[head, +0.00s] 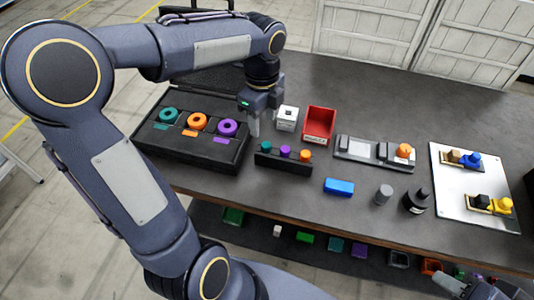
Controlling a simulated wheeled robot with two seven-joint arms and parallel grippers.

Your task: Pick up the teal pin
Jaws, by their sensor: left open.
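The teal pin (285,150) stands at the left end of a small black rack (284,164). Only its round top shows clearly. A purple pin (265,148) or similar knob row shares the rack, with an orange pin (305,155) at the right end. My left gripper (259,123) points down above and behind the rack's left end, open, with nothing seen between its fingers. It looks apart from the pins. My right gripper (467,286) shows only partly at the bottom right edge, and its jaws cannot be made out.
A black case (165,150) with teal, orange and purple rings lies left of the rack. Behind the rack are a white cube (287,118) and a red bin (319,124). A blue block (339,187), grey cylinder (384,194) and black bottle (417,201) stand to the right.

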